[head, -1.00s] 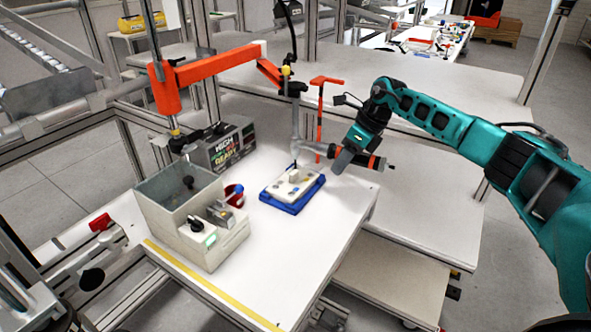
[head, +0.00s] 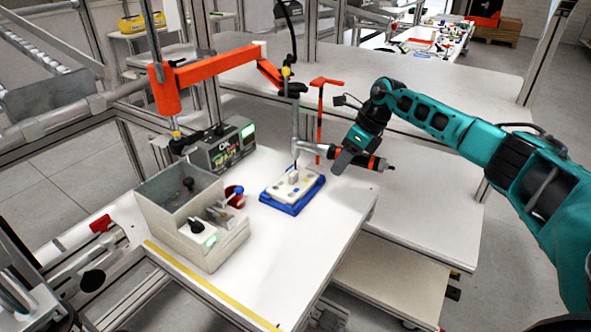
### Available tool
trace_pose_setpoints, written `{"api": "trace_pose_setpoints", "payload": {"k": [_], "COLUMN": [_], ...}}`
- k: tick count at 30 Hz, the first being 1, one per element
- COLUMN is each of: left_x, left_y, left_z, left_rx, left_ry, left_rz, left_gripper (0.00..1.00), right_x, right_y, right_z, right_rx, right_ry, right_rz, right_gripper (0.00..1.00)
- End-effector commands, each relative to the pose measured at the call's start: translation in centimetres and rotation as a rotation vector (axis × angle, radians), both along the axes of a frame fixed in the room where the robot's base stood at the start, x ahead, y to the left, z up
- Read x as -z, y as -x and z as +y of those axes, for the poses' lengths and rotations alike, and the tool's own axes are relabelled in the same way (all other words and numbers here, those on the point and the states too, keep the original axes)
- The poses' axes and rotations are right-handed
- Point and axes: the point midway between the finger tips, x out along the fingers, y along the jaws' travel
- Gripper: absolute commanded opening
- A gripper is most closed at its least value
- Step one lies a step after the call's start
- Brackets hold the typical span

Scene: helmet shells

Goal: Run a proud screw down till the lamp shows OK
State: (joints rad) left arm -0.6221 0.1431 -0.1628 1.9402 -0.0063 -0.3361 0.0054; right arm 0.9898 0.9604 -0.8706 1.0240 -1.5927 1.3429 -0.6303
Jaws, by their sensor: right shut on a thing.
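My right gripper (head: 343,158) is shut on the handle of the screwdriver tool (head: 322,152), which hangs from the orange arm (head: 215,66). The tool's bit points down over the white plate (head: 283,198) in the blue fixture (head: 308,197). Whether the bit touches a screw is too small to tell. The controller box (head: 222,152) stands at the back left of the table; its display reads OK and a green lamp (head: 248,131) on it is lit. My left gripper is not in view.
A grey bin unit (head: 166,223) with knobs and a small green screen stands left of the fixture. A red cup-like holder (head: 235,197) sits between them. A red T-shaped post (head: 320,110) rises behind the tool. The table's front right is clear.

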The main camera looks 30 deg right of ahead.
Motion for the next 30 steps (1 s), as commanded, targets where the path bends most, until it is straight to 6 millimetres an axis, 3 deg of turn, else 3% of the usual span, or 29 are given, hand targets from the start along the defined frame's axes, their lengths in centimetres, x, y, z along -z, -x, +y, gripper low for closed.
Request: {"api": "trace_pose_setpoints", "payload": {"k": [10, 17, 30], "left_x": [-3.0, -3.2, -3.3], "left_y": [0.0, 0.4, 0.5], "left_z": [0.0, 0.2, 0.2], "left_rx": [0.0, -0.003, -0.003], "left_ry": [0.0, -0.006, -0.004], "left_rz": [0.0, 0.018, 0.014], "left_gripper": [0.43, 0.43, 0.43], "right_x": [-3.5, -5.3, -6.2], "right_y": [0.2, 0.1, 0.1], "right_z": [-0.1, -0.1, 0.0], "right_rx": [0.001, 0.001, 0.001], "right_ry": [0.002, 0.002, 0.001], "right_rz": [0.009, 0.006, 0.002], "right_gripper": [0.0, 0.0, 0.0]}}
